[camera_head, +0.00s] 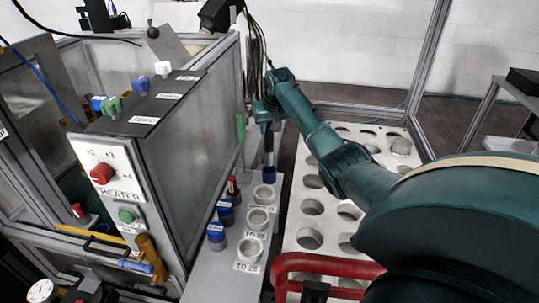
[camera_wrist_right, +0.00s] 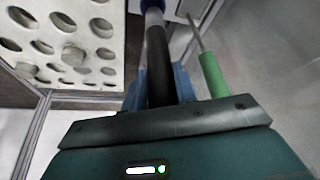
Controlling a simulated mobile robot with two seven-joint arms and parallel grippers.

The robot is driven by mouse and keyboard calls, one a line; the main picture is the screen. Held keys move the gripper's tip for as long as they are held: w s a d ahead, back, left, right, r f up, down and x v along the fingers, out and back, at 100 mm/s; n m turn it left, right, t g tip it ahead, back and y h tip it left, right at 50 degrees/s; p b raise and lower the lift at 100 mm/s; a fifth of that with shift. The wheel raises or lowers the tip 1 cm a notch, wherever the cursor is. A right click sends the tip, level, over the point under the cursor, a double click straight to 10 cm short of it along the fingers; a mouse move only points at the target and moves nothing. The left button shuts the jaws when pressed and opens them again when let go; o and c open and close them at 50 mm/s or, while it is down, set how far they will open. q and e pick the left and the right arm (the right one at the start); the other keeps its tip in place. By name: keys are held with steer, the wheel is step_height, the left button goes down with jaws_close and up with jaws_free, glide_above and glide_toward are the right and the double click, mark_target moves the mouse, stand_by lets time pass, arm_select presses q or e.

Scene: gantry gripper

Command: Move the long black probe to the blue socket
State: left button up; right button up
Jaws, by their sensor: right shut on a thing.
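The long black probe (camera_head: 268,145) stands about upright at the far end of the grey ledge. My right gripper (camera_head: 268,112) is shut on its upper part. In the right wrist view the probe (camera_wrist_right: 158,65) runs between the blue fingers (camera_wrist_right: 160,88), with a paler grey section towards its far end. The blue socket (camera_head: 268,174) is a small dark blue ring directly under the probe, beyond the row of white sockets. The probe's lower end meets the socket in the picture; I cannot tell how deep it sits. My left gripper is not in view.
A green-handled tool (camera_head: 240,127) stands close beside the gripper. White sockets (camera_head: 258,219) and short blue-topped pieces (camera_head: 216,234) line the ledge nearer me. The heater box (camera_head: 150,110) is left; a white plate with round holes (camera_head: 305,238) is right. A red handle (camera_head: 320,264) is in front.

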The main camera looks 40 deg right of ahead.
mark_target(270, 141)
steer(key=shift+f+b, duration=0.3)
steer(key=shift+f, duration=2.95)
steer(key=shift+f, duration=0.15)
steer(key=o, duration=1.1)
